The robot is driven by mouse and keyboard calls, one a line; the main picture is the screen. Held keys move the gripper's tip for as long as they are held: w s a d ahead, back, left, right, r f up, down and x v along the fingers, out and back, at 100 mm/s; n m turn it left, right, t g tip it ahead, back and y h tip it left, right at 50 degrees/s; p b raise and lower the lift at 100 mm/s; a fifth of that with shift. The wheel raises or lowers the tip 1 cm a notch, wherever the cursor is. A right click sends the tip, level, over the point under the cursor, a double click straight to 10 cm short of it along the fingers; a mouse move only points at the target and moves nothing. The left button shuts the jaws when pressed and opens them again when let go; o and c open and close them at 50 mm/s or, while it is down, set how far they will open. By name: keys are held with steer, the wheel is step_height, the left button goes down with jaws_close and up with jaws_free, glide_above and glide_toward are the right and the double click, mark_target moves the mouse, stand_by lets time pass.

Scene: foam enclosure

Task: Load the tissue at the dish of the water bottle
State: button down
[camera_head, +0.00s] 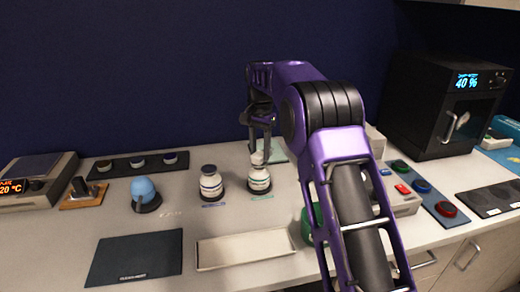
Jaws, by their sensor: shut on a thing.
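My gripper (259,152) points down at the middle of the bench, its fingers shut on a small pale object (258,158). I cannot tell whether this is the tissue or the top of the bottle below it. That white bottle with a green band (259,181) stands upright just under the fingers, behind a green label strip. A second white bottle with a dark blue band (211,186) stands to its left, behind a blue label strip. A dark tray with several small round pieces (139,165) lies at the back left. I cannot tell which thing is the dish.
A blue round-topped object (144,191) stands left of the bottles. A dark mat (134,260) and an empty pale tray (246,249) lie in front. A black oven-like box (447,105) stands at the right. My arm hides part of the right bench.

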mark_target(260, 154)
steer(key=shift+f, duration=0.75)
stand_by(0.7)
step_height(260, 154, up, 3)
steer(key=shift+f+p, duration=0.2)
steer(key=shift+p, duration=0.85)
steer(key=shift+r, duration=2.25)
steer(key=shift+s, duration=0.1)
